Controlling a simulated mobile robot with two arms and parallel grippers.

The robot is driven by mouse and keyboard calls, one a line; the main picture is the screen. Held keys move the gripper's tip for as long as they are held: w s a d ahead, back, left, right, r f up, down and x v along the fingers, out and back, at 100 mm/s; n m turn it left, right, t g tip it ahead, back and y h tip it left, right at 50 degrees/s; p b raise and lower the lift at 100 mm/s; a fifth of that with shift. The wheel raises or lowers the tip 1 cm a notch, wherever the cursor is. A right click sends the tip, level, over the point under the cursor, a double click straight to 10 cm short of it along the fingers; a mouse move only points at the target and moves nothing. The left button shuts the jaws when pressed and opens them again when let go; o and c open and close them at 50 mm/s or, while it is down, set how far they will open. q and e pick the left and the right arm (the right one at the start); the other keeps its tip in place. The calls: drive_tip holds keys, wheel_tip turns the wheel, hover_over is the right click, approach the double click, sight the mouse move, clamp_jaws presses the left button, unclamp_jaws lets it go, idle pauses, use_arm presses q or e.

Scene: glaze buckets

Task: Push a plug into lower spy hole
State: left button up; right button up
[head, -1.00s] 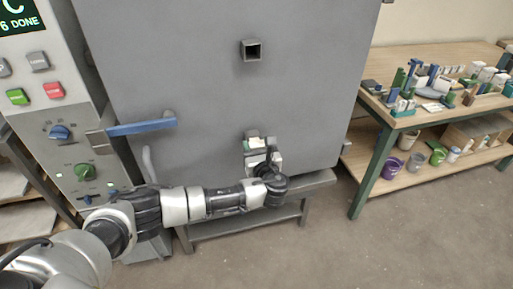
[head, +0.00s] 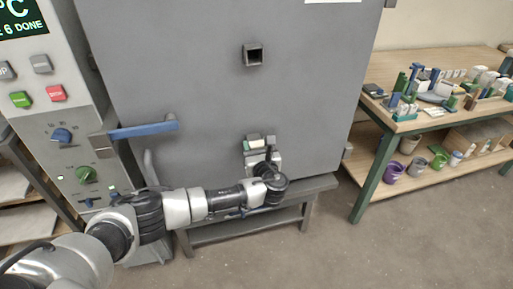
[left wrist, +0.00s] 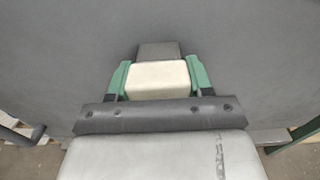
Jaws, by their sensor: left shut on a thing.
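The grey kiln door fills the middle of the head view. The upper spy hole (head: 253,54) is a square dark collar, open and empty. My left gripper (head: 260,144) is at the lower part of the door, shut on a cream plug (head: 257,143). In the left wrist view the plug (left wrist: 158,79) sits between the green fingers of the gripper (left wrist: 158,82). A dark grey square collar, the lower spy hole (left wrist: 158,49), shows just beyond and above the plug. The plug's front end is hidden, so I cannot tell whether it is in the hole.
A blue door handle (head: 143,130) sticks out left of my gripper. The control panel (head: 55,110) is at far left. A wooden workbench (head: 425,118) with several tools and buckets stands at right. The floor between is clear.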

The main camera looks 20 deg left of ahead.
use_arm(q)
drive_tip(key=o, duration=1)
drive_tip(key=shift+o, duration=0.6)
drive_tip(key=shift+o, duration=0.7)
drive_tip(key=p+v, duration=0.2)
drive_tip(key=shift+s+d+r, duration=0.15)
drive_tip(key=shift+s, duration=0.1)
drive_tip(key=p+v, duration=0.3)
drive_tip(key=v, duration=0.2)
drive_tip(key=shift+s+d+p, duration=0.15)
drive_tip(key=shift+s+p, duration=0.05)
drive_tip(key=shift+p, duration=0.1)
